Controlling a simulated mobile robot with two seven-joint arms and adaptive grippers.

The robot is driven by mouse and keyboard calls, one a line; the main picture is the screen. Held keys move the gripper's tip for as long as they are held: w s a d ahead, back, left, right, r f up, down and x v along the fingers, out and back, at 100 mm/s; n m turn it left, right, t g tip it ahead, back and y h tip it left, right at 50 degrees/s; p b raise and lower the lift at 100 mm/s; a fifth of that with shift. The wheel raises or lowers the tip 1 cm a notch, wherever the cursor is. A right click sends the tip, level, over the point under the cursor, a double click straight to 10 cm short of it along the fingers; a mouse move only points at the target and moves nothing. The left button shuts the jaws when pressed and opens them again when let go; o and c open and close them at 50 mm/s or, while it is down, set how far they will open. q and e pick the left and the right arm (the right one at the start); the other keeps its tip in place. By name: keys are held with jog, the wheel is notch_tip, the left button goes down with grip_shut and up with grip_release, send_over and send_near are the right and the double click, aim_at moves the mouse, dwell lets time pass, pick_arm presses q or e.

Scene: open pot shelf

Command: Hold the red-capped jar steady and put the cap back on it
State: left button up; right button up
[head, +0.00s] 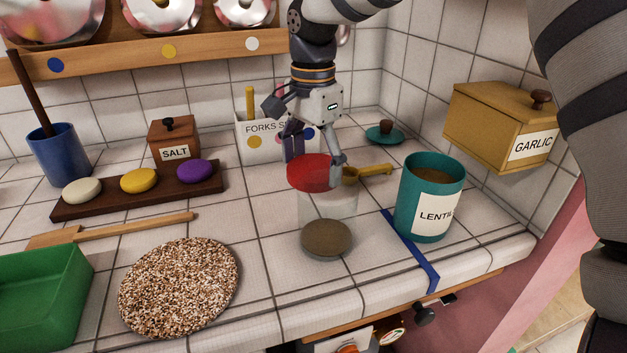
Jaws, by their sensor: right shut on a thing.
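The jar (328,207) is clear with brown contents low inside, and stands upright on the tiled counter near its front edge. The red cap (311,172) is at the height of the jar's top or above it, set a little to the left of the jar's middle. I cannot tell whether it touches the rim. My right gripper (316,160) comes down from above and is shut on the red cap, one finger on each side. The finger on the right hides part of the cap's edge. My left gripper is not in view, and nothing else holds the jar.
An open teal lentils canister (409,199) stands right of the jar, with a yellow scoop (375,169) behind. A blue strip (413,252) lies beside it. A speckled round mat (180,287) and green bin (45,300) are left. A forks box (262,145) stands behind.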

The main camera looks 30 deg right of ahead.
aim_at(313, 168)
notch_tip(313, 168, up, 13)
jog(key=shift+r+b, duration=0.15)
jog(key=shift+b, duration=0.15)
